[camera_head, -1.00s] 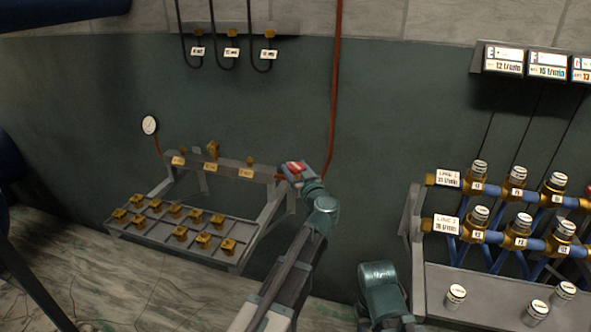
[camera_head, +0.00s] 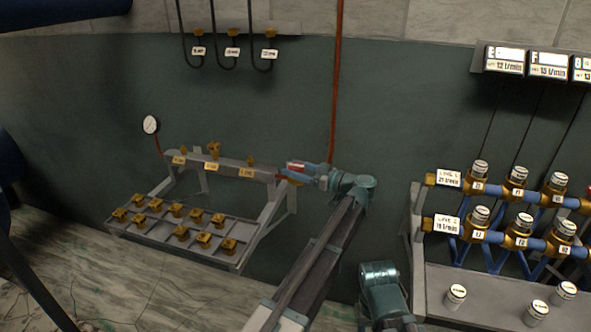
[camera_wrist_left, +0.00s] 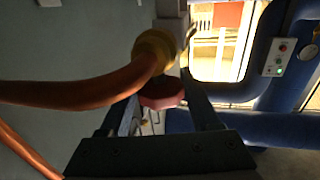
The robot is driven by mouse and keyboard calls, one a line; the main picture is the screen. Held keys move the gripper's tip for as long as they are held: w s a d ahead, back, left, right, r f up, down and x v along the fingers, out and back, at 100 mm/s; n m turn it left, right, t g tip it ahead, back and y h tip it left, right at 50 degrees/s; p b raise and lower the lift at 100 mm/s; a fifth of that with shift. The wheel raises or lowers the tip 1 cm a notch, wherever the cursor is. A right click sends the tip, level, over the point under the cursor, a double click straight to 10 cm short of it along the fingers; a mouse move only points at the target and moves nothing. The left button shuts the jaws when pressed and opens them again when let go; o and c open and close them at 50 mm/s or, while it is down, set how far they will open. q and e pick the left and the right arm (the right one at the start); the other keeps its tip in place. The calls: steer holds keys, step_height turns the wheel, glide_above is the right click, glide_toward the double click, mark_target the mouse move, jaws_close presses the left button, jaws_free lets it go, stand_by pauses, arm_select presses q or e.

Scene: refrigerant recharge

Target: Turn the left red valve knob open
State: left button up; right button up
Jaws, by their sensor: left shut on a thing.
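The left red valve knob (camera_head: 295,166) is at the right end of the small grey manifold (camera_head: 226,166), where the red hose meets it. My left gripper (camera_head: 302,175) is shut on this knob, with its wrist reaching out to the right. In the left wrist view the dark red knob (camera_wrist_left: 162,94) sits between the two fingers (camera_wrist_left: 166,108), just below a brass fitting (camera_wrist_left: 155,48). The fingers hide part of the knob, so I cannot tell how far it is turned. My right gripper is not in view.
A red hose (camera_head: 335,90) runs down the wall, and it crosses close beside the gripper in the left wrist view (camera_wrist_left: 90,92). A tray with several brass fittings (camera_head: 150,233) stands below the manifold. A rack with blue pipes (camera_head: 493,190) is at the right.

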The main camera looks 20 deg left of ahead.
arm_select(q)
steer(key=shift+g, duration=0.3)
steer(key=o, duration=1.4)
